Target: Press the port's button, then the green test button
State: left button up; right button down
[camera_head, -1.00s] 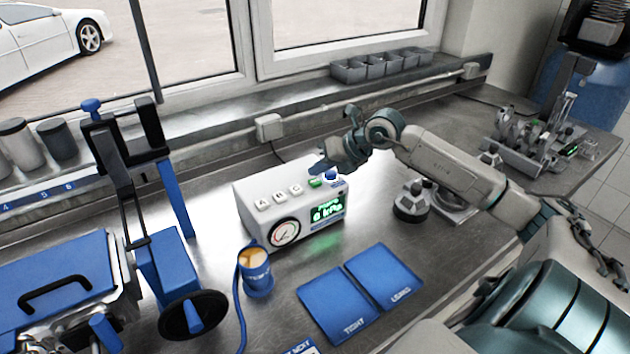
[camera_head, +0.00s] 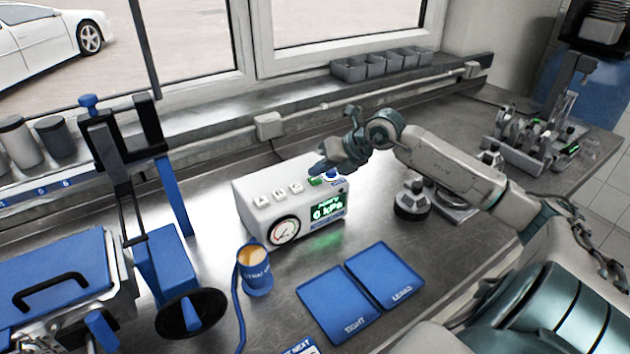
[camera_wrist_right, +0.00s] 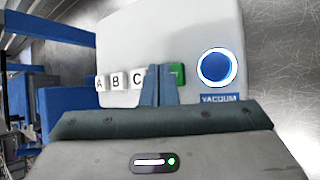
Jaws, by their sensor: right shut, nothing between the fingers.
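The white tester box (camera_head: 262,222) stands on the bench with keys A, B and C (camera_head: 279,193) on top. Beside them are a green button (camera_head: 314,182) and a round blue button (camera_head: 334,176). In the right wrist view the green button (camera_wrist_right: 178,74) lies between key C and the blue button (camera_wrist_right: 216,67), which is marked VACUUM. My right gripper (camera_head: 320,171) is shut and empty, its tips just over the box top beside the green button. In the wrist view the tips (camera_wrist_right: 158,85) partly cover the green button's left side; contact cannot be told. My left gripper is out of view.
A lit green display (camera_head: 327,208) and a round gauge (camera_head: 285,231) are on the box's front. A blue cup-like part (camera_head: 257,279) with a hose stands in front. Blue TIGHT (camera_head: 337,303) and LEAKS (camera_head: 385,276) mats lie empty. A blue-black fixture (camera_head: 165,265) stands left.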

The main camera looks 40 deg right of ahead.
aim_at(320, 180)
jog(key=shift+f+b, duration=0.5)
jog(key=shift+b, duration=0.05)
dwell(0.6)
jog(key=shift+r, duration=0.15)
jog(key=shift+r+p, duration=0.35)
jog(key=shift+r, duration=0.45)
jog(key=shift+r+p, duration=1.15)
jog(key=shift+r, duration=1.35)
